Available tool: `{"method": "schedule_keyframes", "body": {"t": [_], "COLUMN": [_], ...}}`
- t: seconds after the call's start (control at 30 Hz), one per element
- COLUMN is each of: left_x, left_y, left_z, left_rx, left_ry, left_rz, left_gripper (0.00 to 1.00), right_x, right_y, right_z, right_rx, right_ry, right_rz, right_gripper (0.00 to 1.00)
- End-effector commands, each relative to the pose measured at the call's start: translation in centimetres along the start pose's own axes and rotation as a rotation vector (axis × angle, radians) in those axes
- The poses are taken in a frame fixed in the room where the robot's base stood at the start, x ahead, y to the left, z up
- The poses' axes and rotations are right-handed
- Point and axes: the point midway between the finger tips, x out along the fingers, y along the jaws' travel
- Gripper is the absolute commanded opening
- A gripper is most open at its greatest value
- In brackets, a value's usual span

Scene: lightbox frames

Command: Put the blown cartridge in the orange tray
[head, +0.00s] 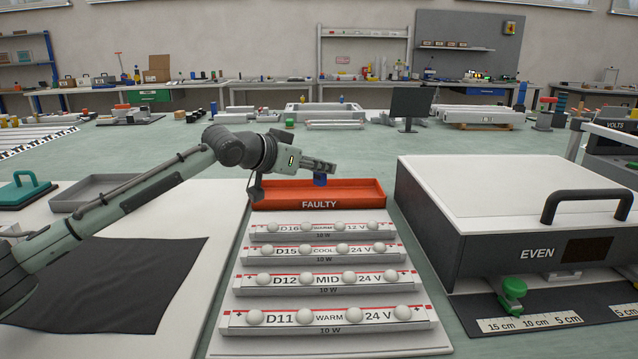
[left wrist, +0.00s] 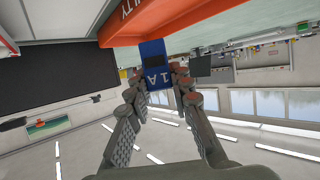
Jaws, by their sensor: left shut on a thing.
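A small blue cartridge (head: 320,180) is held by my left gripper (head: 322,169), which is shut on it. In the left wrist view the cartridge (left wrist: 152,52) shows a dark window and a "1 A" marking, between the fingertips of the left gripper (left wrist: 160,80). The orange tray (head: 270,204), labelled FAULTY, stands below the gripper at the back of the lamp rows. The cartridge appears over the tray's middle; its height above the floor of the tray is unclear. The tray (left wrist: 185,17) also shows in the left wrist view. My right gripper is not in view.
Several labelled lamp bars, such as D11 (head: 280,325), lie in front of the tray. A large box marked EVEN (head: 480,253) with a black handle stands at right. A black mat (head: 120,290) and a grey tray (head: 75,204) are at left.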

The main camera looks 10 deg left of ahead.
Motion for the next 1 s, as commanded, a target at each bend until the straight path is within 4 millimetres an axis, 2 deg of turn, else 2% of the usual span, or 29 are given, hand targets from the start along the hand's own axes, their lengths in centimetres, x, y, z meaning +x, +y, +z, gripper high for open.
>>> {"method": "schedule_keyframes", "body": {"t": [0.1,0.27,0.53,0.87,0.9,1.0], "left_x": [1.4,2.1,3.4,3.5,3.5,3.5], "left_y": [-1.1,-1.5,-1.6,-1.5,-1.5,-1.5], "left_z": [0.3,0.8,4.1,4.5,4.5,4.5], "left_rx": [-0.002,0.000,0.001,0.000,0.000,0.000], "left_ry": [0.000,0.001,-0.002,0.000,0.000,0.000], "left_rz": [0.000,0.001,0.000,0.001,0.001,0.001], "left_gripper": [0.06,0.06,0.06,0.06,0.23,0.36], "right_x": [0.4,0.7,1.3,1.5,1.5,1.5], "right_y": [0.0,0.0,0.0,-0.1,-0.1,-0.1], "right_z": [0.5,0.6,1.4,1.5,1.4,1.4], "right_rx": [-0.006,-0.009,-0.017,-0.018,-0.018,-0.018], "right_ry": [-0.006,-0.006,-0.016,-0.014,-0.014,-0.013], "right_rz": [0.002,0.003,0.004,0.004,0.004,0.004], "right_gripper": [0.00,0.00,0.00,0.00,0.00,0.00]}}
